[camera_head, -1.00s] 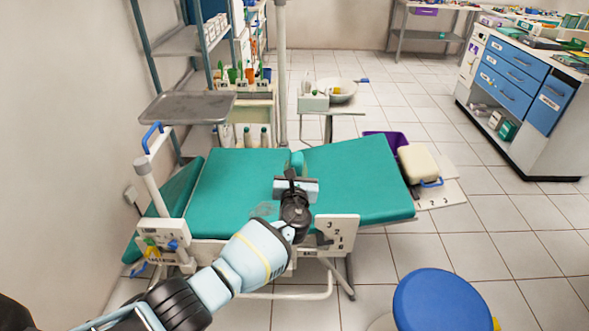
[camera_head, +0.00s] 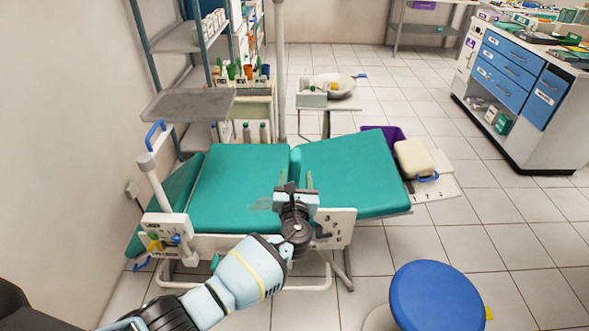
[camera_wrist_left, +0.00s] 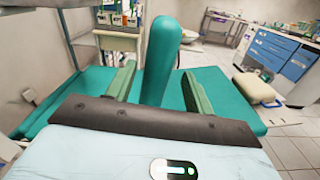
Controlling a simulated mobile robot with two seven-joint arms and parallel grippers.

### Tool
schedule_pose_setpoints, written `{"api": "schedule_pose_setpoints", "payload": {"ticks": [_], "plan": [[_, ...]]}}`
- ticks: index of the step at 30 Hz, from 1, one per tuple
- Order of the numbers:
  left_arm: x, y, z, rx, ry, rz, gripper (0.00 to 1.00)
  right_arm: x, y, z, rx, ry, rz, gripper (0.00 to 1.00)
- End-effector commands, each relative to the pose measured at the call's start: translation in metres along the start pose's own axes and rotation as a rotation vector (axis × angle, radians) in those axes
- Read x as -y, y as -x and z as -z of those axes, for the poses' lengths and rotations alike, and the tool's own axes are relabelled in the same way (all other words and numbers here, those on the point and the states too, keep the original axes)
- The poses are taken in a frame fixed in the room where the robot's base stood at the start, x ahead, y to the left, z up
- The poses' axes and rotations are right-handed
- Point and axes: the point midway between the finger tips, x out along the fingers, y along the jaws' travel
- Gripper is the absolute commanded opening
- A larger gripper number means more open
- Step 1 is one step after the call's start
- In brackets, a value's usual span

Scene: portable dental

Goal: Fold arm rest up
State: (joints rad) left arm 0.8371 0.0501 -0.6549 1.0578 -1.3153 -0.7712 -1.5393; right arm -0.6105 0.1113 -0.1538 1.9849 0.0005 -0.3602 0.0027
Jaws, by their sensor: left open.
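The green padded arm rest (camera_head: 295,160) shows as a narrow rounded piece at the gap between the two green cushions of the dental chair (camera_head: 240,180). In the left wrist view the arm rest (camera_wrist_left: 162,50) is a rounded bar rising between my fingers. My left gripper (camera_head: 296,178) is open, its two greenish fingers pointing away over the chair's near side. In the left wrist view the gripper (camera_wrist_left: 159,72) has one finger on each side of the bar, with a visible gap to each. I cannot tell whether the bar lies fully between them. My right gripper is out of view.
A blue round stool (camera_head: 438,297) stands at the front right. A white side post with a blue handle (camera_head: 154,135) and a grey tray (camera_head: 188,104) are at the left. A small table with a bowl (camera_head: 334,86) stands behind.

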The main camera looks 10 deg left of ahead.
Motion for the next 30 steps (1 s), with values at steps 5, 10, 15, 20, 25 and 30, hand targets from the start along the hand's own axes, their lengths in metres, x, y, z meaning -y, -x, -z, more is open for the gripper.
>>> {"api": "schedule_pose_setpoints", "payload": {"ticks": [5, 10, 15, 20, 25, 30], "plan": [[0.0, 0.016, -0.001, 0.001, 0.0, -0.001, 0.53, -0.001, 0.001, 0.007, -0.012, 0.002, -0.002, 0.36], [0.0, 0.02, 0.001, 0.0, -0.001, 0.0, 0.53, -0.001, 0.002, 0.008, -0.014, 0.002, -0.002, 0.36], [0.0, 0.02, 0.001, -0.001, -0.001, 0.0, 0.53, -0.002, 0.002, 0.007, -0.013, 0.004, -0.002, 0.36], [0.0, 0.02, 0.001, -0.001, -0.001, 0.0, 0.53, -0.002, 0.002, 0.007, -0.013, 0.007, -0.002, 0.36], [-0.001, 0.025, 0.01, -0.025, 0.035, 0.003, 0.53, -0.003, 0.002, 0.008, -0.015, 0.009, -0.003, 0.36], [-0.006, 0.061, 0.06, -0.17, 0.283, 0.011, 0.53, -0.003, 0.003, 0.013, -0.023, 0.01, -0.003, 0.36]]}}
